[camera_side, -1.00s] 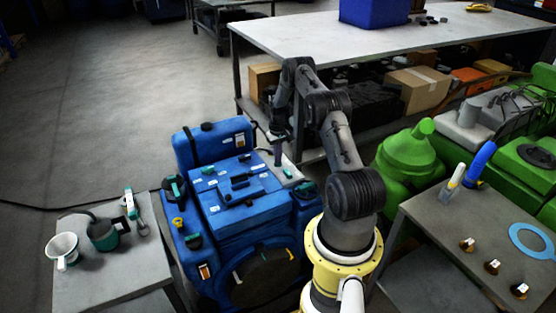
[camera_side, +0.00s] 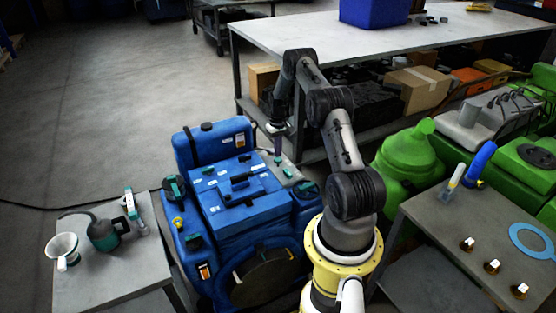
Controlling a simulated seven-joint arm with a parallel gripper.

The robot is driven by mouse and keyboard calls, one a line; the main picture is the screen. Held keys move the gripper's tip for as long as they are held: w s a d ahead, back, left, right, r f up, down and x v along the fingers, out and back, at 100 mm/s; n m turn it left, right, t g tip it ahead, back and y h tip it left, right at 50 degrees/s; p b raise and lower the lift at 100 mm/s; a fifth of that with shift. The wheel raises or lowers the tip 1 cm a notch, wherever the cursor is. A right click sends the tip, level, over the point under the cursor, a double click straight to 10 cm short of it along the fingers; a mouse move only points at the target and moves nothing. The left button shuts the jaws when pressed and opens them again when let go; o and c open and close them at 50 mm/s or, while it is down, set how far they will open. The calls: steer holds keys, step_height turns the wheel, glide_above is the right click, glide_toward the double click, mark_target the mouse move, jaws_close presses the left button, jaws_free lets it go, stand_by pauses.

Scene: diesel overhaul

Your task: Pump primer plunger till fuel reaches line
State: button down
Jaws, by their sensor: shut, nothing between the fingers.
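The blue engine (camera_side: 237,210) stands left of my arm, with small green and black fittings on its top and sides. A grey plate (camera_side: 290,175) with small green parts lies at its back right. A thin dark purple upright piece (camera_side: 278,147), perhaps the primer plunger, rises over this plate. My gripper (camera_side: 277,134) points down directly above that piece. It is shut with nothing held; whether its tips touch the piece is too small to tell. I cannot make out the fuel or its line mark.
A side table (camera_side: 110,280) at the left holds a white funnel (camera_side: 64,250), a teal-and-grey can (camera_side: 105,233) and a tool. A right table (camera_side: 440,225) carries bottles, a blue ring and brass fittings. A long bench (camera_side: 300,45) stands behind.

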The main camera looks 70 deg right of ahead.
mark_target(278, 159)
steer(key=shift+f, duration=0.15)
stand_by(0.5)
steer(key=shift+f, duration=1.6)
steer(key=shift+r, duration=1.75)
steer(key=shift+f, duration=0.15)
steer(key=shift+f, duration=1.6)
steer(key=shift+r, duration=1.75)
